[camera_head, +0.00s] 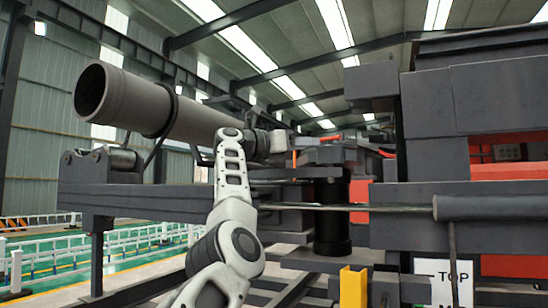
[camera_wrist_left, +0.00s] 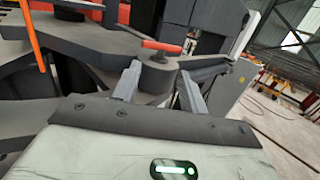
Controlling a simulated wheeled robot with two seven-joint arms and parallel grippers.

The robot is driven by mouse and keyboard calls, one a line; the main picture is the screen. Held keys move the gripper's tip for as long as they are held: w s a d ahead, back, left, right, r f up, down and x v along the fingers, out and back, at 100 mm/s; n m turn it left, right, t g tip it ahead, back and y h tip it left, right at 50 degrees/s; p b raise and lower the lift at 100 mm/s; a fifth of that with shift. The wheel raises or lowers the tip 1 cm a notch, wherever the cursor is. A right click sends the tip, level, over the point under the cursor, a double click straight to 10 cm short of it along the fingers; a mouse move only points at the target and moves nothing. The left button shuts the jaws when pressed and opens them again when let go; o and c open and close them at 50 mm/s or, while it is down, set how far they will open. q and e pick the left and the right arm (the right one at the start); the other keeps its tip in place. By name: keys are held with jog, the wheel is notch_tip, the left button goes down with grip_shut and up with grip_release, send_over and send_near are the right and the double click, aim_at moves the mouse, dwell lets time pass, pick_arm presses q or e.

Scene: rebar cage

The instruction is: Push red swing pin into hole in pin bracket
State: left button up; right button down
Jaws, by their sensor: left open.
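The red swing pin (camera_wrist_left: 162,46) shows in the left wrist view as a short red-orange bar lying across the top of a grey rounded bracket (camera_wrist_left: 157,76). My left gripper (camera_wrist_left: 160,70) is open, with one finger on each side of the bracket below the pin. I cannot tell whether the fingers touch it. In the head view my left gripper (camera_head: 292,148) is at the machine, just left of a small red-orange piece (camera_head: 330,138), probably the pin. The bracket's hole cannot be made out. My right gripper is out of view.
A large grey pipe (camera_head: 150,105) lies above and left of my left arm. Dark steel beams (camera_head: 480,95) fill the right side. A yellow post (camera_head: 353,286) stands low in front. An orange bar (camera_wrist_left: 33,36) is at the wrist view's left; open floor (camera_wrist_left: 275,130) is at its right.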

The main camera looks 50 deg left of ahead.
pick_arm(q)
jog(key=r+b+v, duration=0.1)
jog(key=b+v, duration=0.1)
jog(key=v, duration=0.7)
jog(key=shift+s+f, duration=0.4)
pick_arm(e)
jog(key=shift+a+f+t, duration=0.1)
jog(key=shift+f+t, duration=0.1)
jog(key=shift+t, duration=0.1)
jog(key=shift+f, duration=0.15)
